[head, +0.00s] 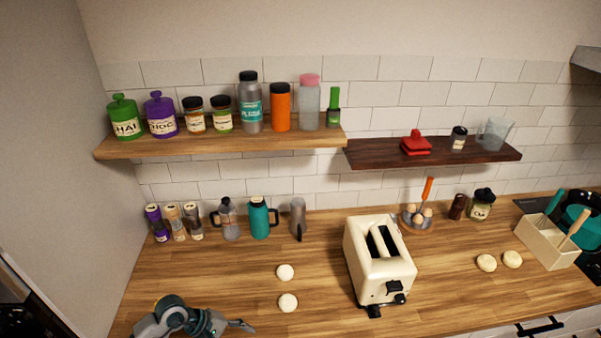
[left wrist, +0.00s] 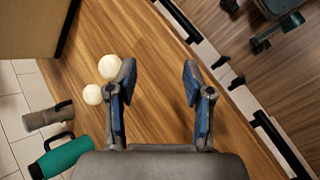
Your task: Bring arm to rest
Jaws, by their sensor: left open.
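My left gripper (head: 240,325) shows at the bottom left of the head view, over the front of the wooden counter and pointing right. In the left wrist view my left gripper (left wrist: 159,78) has its two fingers wide apart, with only bare wood between them. It holds nothing. Two pale round pieces, one nearer (head: 288,302) and one farther (head: 285,272), lie on the counter beyond the fingertips in the head view. My right gripper is not in view.
A cream toaster (head: 372,265) stands mid-counter. Behind are a teal jug (head: 259,220), a grey pitcher (head: 298,220) and small jars. Two shelves (head: 220,144) (head: 480,152) hang above. A utensil box (head: 545,248) is at right. Counter between gripper and toaster is mostly clear.

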